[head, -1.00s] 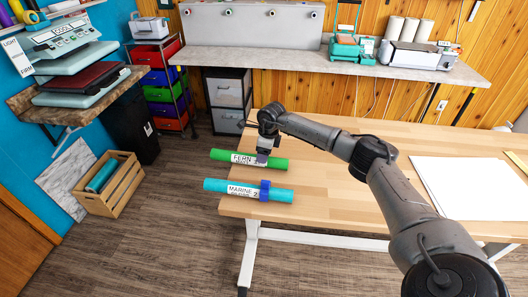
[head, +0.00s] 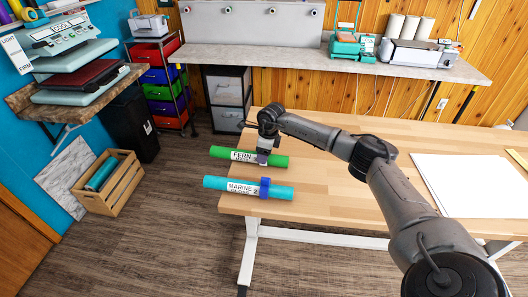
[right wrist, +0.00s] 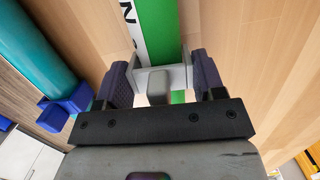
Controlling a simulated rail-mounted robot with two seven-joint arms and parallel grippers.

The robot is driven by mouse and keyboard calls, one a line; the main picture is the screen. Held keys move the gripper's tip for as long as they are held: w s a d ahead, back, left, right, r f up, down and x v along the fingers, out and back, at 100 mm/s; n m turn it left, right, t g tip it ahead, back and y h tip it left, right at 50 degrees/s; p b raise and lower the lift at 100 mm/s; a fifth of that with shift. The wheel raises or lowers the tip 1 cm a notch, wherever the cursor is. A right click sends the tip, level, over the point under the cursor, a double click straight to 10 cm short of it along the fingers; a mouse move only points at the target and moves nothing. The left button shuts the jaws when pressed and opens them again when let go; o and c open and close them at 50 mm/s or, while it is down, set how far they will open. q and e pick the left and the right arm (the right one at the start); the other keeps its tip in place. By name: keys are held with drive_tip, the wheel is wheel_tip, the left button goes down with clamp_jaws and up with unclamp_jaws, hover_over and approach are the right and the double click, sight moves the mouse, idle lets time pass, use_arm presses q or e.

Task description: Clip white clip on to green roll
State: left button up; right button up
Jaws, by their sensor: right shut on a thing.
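The green roll (head: 225,153), labelled FERN, lies on the wooden table near its left end, with its left part past the edge. My right gripper (head: 262,158) is over the roll's right part. In the right wrist view, its purple fingers (right wrist: 163,82) are shut on the white clip (right wrist: 158,74), which looks light grey there. The clip is at the green roll (right wrist: 158,25), with green showing on either side of it. I cannot tell whether the clip is seated around the roll or only resting against it. My left gripper is not in view.
A teal roll (head: 225,185), labelled MARINE, lies in front of the green roll, with a blue clip (head: 265,188) around it. White sheets (head: 470,180) lie on the table's right. A wooden crate (head: 118,190) stands on the floor at left. The table's middle is clear apart from my arm.

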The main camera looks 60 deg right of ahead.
drive_tip(key=o, duration=1)
drive_tip(key=shift+c, duration=0.2)
drive_tip(key=shift+r, duration=0.1)
drive_tip(key=shift+s+d+r+p, duration=0.1)
drive_tip(key=shift+s+r+p, duration=0.05)
drive_tip(key=shift+r+p, duration=0.75)
drive_tip(key=shift+s+d+r+p, duration=0.1)
drive_tip(key=shift+r+p, duration=0.5)
drive_tip(key=shift+r, duration=0.45)
drive_tip(key=shift+s+r+p, duration=0.15)
drive_tip(key=shift+r+p, duration=0.35)
drive_tip(key=shift+r, duration=0.25)
drive_tip(key=shift+s+r+p, duration=0.1)
drive_tip(key=shift+r+p, duration=0.35)
drive_tip(key=shift+r, duration=0.25)
